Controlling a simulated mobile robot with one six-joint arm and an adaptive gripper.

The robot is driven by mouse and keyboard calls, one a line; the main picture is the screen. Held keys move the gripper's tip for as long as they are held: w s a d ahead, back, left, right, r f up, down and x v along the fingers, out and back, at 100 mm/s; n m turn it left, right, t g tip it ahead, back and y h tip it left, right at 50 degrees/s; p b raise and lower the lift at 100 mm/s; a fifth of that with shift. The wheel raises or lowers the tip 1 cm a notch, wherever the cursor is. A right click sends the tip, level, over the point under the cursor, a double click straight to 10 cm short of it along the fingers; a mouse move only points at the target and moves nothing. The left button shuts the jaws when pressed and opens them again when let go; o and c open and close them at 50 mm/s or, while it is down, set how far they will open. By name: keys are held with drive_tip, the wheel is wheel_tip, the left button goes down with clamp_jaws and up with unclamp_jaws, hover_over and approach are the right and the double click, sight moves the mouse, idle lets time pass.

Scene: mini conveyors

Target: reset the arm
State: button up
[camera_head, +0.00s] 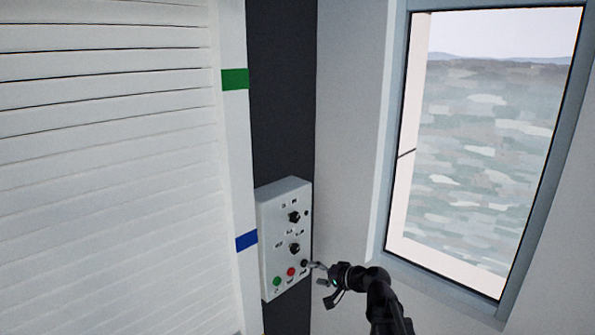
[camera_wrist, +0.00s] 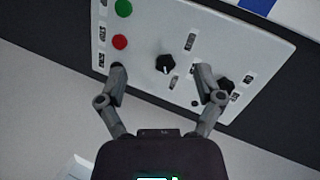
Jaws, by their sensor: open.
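My gripper (camera_head: 318,275) is at the lower right edge of a grey control box (camera_head: 268,240) on the wall. In the wrist view my gripper (camera_wrist: 160,80) is open, its two fingers apart in front of the box face (camera_wrist: 205,35). A black knob (camera_wrist: 166,64) shows between the fingers, and nothing is held. The right finger partly covers a second black knob (camera_wrist: 228,83). The left fingertip is over or close to a small dark control, and I cannot tell if it touches. My arm (camera_head: 385,305) comes up from the bottom of the head view.
The box carries a green button (camera_head: 277,281) and a red button (camera_head: 291,271). A white slatted shutter (camera_head: 110,150) fills the left, beside a post with green (camera_head: 235,79) and blue (camera_head: 246,241) bands. A window (camera_head: 490,150) is at right. Bare wall (camera_head: 345,150) lies between box and window.

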drive_tip(key=s+d+f+n+g+h+b, duration=0.25)
drive_tip(key=s+f, duration=0.25)
drive_tip(key=f, duration=0.4)
drive_tip(key=s+d+f+n+g+h+b, duration=0.1)
drive_tip(key=s+f+g+h+b, duration=0.3)
drive_tip(key=f, duration=0.4)
drive_tip(key=s+d+f+g+h+b, duration=0.2)
drive_tip(key=s+d+f+h+b, duration=0.3)
drive_tip(key=s+d+f, duration=0.3)
drive_tip(key=shift+s+f+b, duration=0.3)
drive_tip(key=shift+s+f, duration=0.05)
drive_tip(key=shift+s, duration=0.4)
drive_tip(key=shift+a+n, duration=0.1)
drive_tip(key=shift+n, duration=0.15)
